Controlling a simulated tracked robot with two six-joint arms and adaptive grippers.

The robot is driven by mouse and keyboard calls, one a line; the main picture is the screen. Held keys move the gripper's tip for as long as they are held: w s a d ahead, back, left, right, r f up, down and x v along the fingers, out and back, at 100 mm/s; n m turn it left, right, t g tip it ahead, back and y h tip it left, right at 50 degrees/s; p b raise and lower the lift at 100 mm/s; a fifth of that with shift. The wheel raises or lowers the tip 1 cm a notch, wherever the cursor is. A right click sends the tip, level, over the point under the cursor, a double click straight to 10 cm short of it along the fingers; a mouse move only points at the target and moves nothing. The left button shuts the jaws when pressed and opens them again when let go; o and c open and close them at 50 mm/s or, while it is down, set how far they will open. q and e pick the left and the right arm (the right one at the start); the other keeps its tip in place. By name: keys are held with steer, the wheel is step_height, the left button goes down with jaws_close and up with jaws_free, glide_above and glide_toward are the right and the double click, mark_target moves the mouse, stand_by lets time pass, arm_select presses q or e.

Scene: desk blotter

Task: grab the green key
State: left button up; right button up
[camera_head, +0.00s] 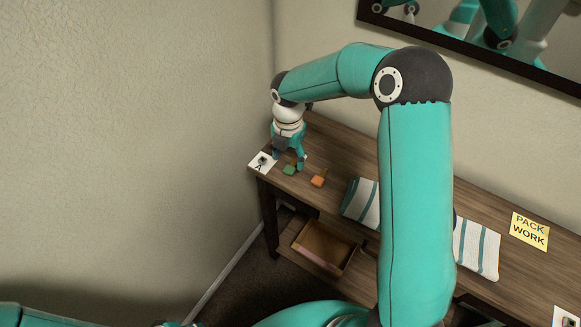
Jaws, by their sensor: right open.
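The green key (289,170) is a small green piece lying on the wooden desk near its left end. My right gripper (289,163) points down just above and behind it, with its two fingers spread apart. One fingertip is to the left of the green key and the other to the right. I cannot tell whether either finger touches it. My left gripper does not show; only teal parts of my body appear along the bottom edge.
A small orange piece (318,181) lies right of the green one. A white card marked A (262,163) is at the desk's left corner. A striped cloth (477,249) lies partly behind my right arm. A yellow PACK WORK note (529,230) and an open drawer (325,246) also show.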

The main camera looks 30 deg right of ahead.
mark_target(288, 169)
steer(key=shift+s+a+f, duration=0.1)
steer(key=shift+f, duration=0.9)
steer(key=shift+s+a+f, duration=0.1)
steer(key=shift+f, duration=0.85)
steer(key=c, duration=0.9)
steer(key=shift+r, duration=0.1)
steer(key=shift+c, duration=0.2)
